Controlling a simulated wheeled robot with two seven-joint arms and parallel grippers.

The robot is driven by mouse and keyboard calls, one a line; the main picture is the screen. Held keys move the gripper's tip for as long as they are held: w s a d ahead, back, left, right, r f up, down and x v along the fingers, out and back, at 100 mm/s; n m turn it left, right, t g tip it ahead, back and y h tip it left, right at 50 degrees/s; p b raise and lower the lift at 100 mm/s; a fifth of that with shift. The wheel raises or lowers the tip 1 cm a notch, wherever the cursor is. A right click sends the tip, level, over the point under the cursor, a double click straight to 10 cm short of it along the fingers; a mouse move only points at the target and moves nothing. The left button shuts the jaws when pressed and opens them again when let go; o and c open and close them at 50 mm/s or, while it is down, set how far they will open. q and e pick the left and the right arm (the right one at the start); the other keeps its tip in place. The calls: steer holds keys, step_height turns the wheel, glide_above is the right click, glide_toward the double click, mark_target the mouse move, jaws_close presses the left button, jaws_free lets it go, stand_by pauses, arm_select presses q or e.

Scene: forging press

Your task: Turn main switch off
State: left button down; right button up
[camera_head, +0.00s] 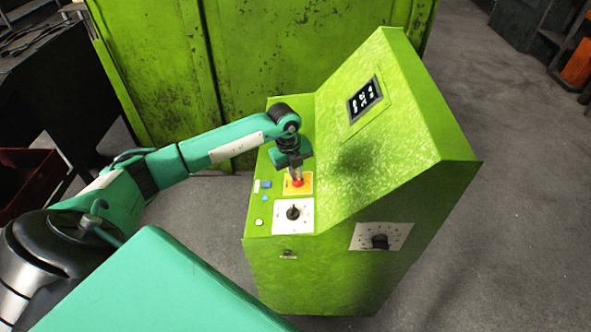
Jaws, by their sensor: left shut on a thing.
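The lime-green control console (375,160) stands in the middle of the view. A red knob (298,183) sits on a yellow plate (307,188) on its lower sloped panel. My left gripper (296,174) reaches down from above and is shut on the red knob, whose top is partly hidden by the fingers. A black rotary knob (293,212) on a white plate sits just below it. No readable label shows which is the main switch. My right gripper is not in view.
Blue buttons (265,184) and a small white button (259,222) lie left of the knobs. A dark display (365,98) is on the upper slope. A worn green metal cabinet (260,60) stands behind.

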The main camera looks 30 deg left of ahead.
arm_select(q)
steer(key=n+p, duration=0.1)
steer(key=n, duration=0.2)
steer(key=shift+r, duration=0.15)
steer(key=n+p, duration=0.1)
steer(key=n, duration=0.1)
steer(key=shift+n+p, duration=0.3)
steer(key=shift+n, duration=0.5)
steer(key=shift+n+p, duration=0.4)
steer(key=shift+p, duration=0.1)
steer(key=shift+r+n+p, duration=0.1)
steer(key=shift+n+p, duration=0.45)
steer(key=shift+n, duration=0.35)
steer(key=shift+n+p, duration=1.05)
steer(key=shift+n, duration=0.65)
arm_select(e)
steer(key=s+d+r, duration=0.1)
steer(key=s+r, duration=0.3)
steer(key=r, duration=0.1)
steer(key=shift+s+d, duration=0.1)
arm_select(q)
steer(key=c, duration=1.5)
jaws_free()
steer(key=shift+f, duration=0.2)
